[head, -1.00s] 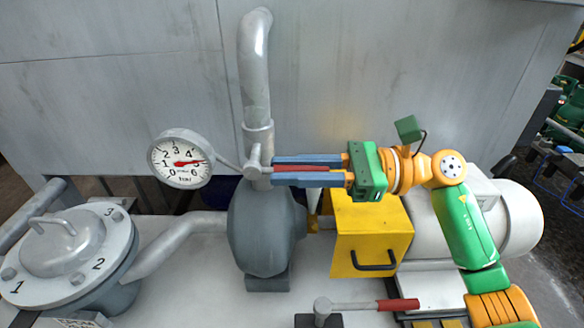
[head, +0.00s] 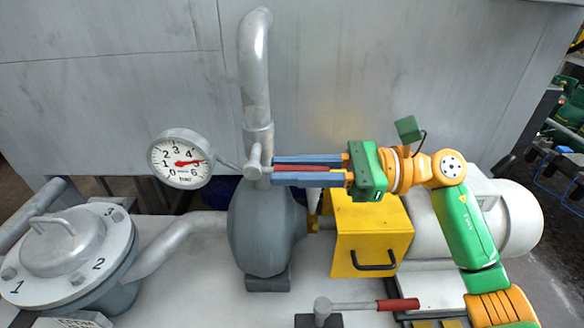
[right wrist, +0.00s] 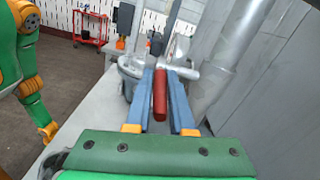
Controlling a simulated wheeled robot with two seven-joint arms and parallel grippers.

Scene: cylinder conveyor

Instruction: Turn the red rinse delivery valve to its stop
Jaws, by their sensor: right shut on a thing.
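The valve (head: 254,160) sits on the grey vertical pipe above the pump, and its red lever handle (head: 303,168) points level to the right. My right gripper (head: 274,169) reaches in from the right, with one blue finger above the handle and one below. It is shut on the red handle. In the right wrist view the red handle (right wrist: 159,95) lies lengthwise between the two blue fingers.
A round gauge (head: 181,162) left of the pipe has its red needle between 4 and 5. A second red-handled lever (head: 398,304) lies at the bottom. A yellow box (head: 372,232) stands below my right gripper. A lidded vessel (head: 68,250) stands at the left.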

